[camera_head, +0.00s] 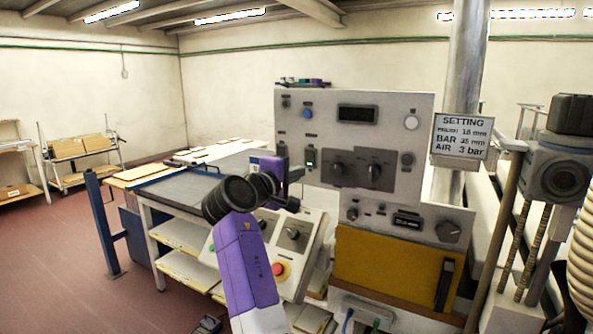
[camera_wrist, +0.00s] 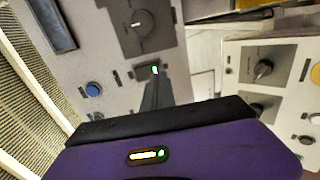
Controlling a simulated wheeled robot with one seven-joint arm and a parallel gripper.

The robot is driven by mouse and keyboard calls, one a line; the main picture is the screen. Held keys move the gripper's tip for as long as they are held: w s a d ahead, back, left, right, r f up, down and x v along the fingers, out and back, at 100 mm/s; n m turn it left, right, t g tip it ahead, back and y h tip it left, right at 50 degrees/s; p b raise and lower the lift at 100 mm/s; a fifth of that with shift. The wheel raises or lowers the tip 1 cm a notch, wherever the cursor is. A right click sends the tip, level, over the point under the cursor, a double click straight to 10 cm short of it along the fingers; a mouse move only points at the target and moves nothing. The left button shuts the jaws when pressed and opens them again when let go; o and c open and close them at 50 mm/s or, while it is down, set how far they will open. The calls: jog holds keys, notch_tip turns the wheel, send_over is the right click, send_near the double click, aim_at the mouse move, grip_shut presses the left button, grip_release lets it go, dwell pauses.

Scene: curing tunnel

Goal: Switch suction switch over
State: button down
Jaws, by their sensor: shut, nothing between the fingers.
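A small switch with a green light (camera_head: 311,158) sits on the upright grey control panel (camera_head: 388,99), left of two dark knobs. In the wrist view the green-lit switch (camera_wrist: 155,70) is just beyond my fingertips; its label is too small to read, so I cannot confirm it is the suction switch. My gripper (camera_head: 299,173) is shut and empty, in front of the panel's left part. In the wrist view my gripper (camera_wrist: 154,80) points at the switch, its tips at or very near it. I cannot tell whether they touch. The switch's lower part is partly hidden.
A blue button (camera_head: 308,113) and a dark display (camera_head: 357,113) are higher on the panel. A yellow panel (camera_head: 385,272) is at lower right. Open floor lies left.

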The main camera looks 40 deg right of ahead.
jog(key=f+b+v, duration=0.2)
jog(key=b+v, duration=0.1)
jog(key=v, duration=0.7)
jog(key=shift+a, duration=0.1)
dwell(0.3)
